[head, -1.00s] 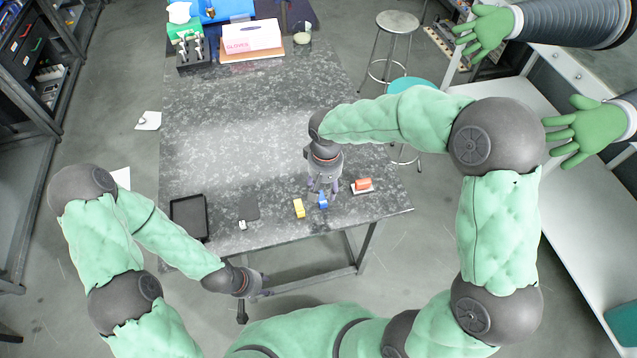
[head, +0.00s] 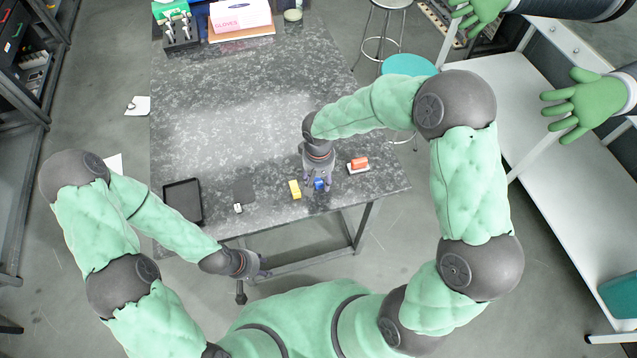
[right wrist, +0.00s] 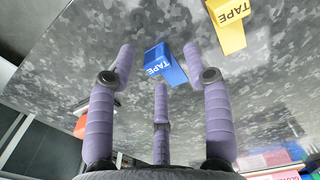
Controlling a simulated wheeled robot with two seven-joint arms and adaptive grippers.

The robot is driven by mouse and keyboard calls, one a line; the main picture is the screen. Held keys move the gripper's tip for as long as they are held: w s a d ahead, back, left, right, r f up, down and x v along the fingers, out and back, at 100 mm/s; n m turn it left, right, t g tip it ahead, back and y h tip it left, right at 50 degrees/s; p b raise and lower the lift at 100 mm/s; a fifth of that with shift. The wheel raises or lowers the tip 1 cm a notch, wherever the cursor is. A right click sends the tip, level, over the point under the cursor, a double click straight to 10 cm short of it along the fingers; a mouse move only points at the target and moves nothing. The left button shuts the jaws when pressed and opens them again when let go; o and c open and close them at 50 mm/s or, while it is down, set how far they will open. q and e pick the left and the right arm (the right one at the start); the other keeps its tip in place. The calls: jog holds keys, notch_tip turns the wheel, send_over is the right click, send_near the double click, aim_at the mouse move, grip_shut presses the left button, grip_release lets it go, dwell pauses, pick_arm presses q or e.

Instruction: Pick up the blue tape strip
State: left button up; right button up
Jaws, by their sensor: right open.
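The blue tape strip (head: 319,185) lies on the speckled grey table near its front edge, partly hidden by my right gripper in the head view. I cannot tell whether any finger touches the strip. My left gripper (head: 262,272) hangs off the table's front edge, with its fingers too small to read.
A yellow tape strip (head: 295,190) lies just left of the blue one. An orange-topped block (head: 358,163) sits to the right. The table's middle is clear.

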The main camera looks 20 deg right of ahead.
jog(key=shift+f, duration=0.5)
jog(key=c, duration=0.9)
jog(key=shift+r, duration=0.1)
